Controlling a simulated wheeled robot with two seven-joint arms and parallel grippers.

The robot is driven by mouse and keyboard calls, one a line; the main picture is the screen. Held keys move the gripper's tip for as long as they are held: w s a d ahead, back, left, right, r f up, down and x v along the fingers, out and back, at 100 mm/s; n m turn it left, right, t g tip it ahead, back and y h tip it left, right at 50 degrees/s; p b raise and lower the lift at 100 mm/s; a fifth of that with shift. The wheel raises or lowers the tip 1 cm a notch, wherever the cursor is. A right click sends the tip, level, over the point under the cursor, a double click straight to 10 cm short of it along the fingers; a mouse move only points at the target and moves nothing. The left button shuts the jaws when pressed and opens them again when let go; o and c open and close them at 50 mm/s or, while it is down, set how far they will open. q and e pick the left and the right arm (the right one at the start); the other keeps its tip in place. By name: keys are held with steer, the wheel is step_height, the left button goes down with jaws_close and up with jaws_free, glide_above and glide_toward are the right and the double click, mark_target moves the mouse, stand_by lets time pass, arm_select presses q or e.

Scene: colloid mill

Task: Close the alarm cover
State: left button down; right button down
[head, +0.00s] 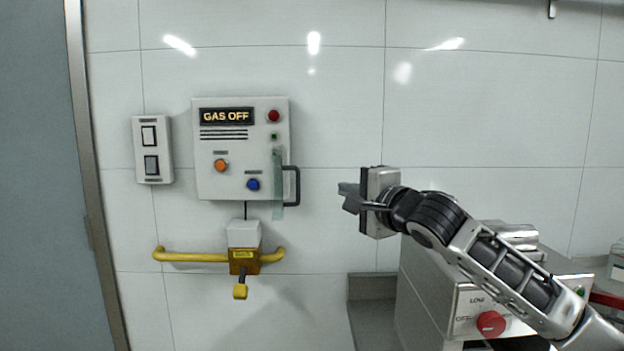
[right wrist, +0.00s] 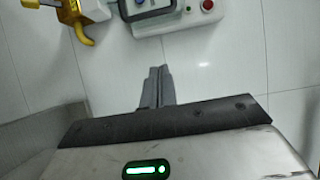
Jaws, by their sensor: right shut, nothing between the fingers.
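A grey-white alarm box (head: 235,150) with a "GAS OFF" display hangs on the tiled wall, left of centre in the head view. A thin translucent greenish panel (head: 278,200), which looks like the cover, stands almost edge-on at the box's right side. A black handle (head: 298,186) is beside it. My right gripper (head: 347,196) is shut and empty, to the right of the handle and apart from it. The right wrist view shows its fingers (right wrist: 157,88) together, with part of the box (right wrist: 180,18) at the top. My left gripper is not in view.
A yellow gas pipe with a valve (head: 243,262) runs below the box. A switch plate (head: 152,150) is on the wall to its left. A steel machine with a red knob (head: 491,323) stands at lower right under my right arm. The wall between box and gripper is bare.

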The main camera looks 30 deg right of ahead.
steer(key=w+a+p, duration=0.2)
steer(key=w+a, duration=0.2)
steer(key=w, duration=0.2)
steer(key=shift+a+p, duration=0.15)
steer(key=shift+p, duration=0.15)
steer(key=shift+w+f, duration=0.1)
steer(key=shift+f, duration=0.05)
